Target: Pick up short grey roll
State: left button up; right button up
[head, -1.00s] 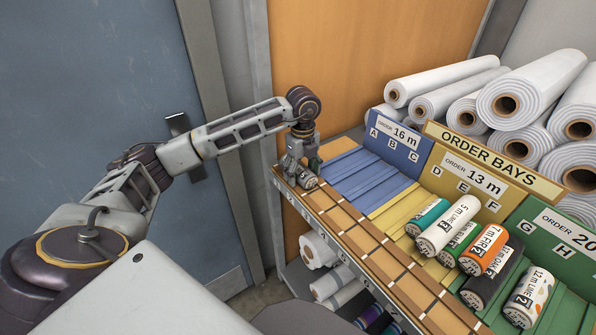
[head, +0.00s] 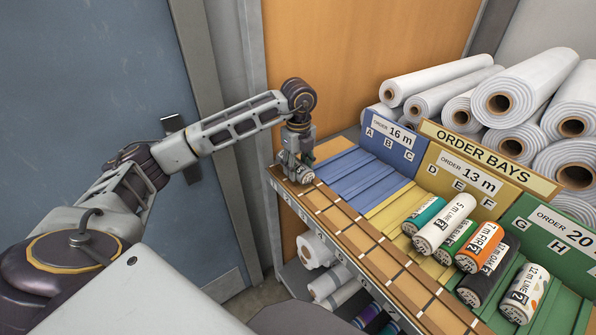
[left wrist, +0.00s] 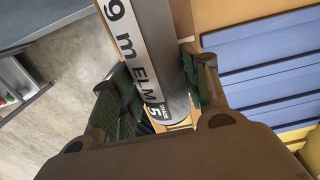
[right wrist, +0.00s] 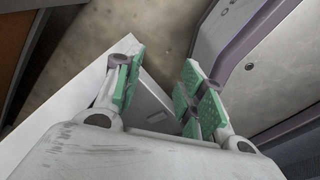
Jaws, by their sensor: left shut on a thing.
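The short grey roll (left wrist: 152,50), with a white label reading "9 m ELM 5", lies between the fingers of my left gripper (left wrist: 158,92) in the left wrist view. The left gripper is shut on it, one green-padded finger on each side. In the head view the left gripper (head: 291,172) is low at the far left end of the wooden rail (head: 347,222), pointing down, and hides most of the roll (head: 304,176). My right gripper (right wrist: 162,88) shows only in the right wrist view. Its green-padded fingers are apart with nothing between them.
Several labelled rolls, including an orange one (head: 481,247) and a white one (head: 446,225), lie on the yellow and green bays at right. The blue bay (head: 360,176) beside the left gripper is empty. Large white rolls (head: 510,92) are stacked behind the sign (head: 490,160).

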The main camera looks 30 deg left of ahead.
aim_at(298, 163)
pick_arm(q)
notch_tip(298, 163, up, 8)
jog(key=shift+r, duration=0.1)
dwell(0.4)
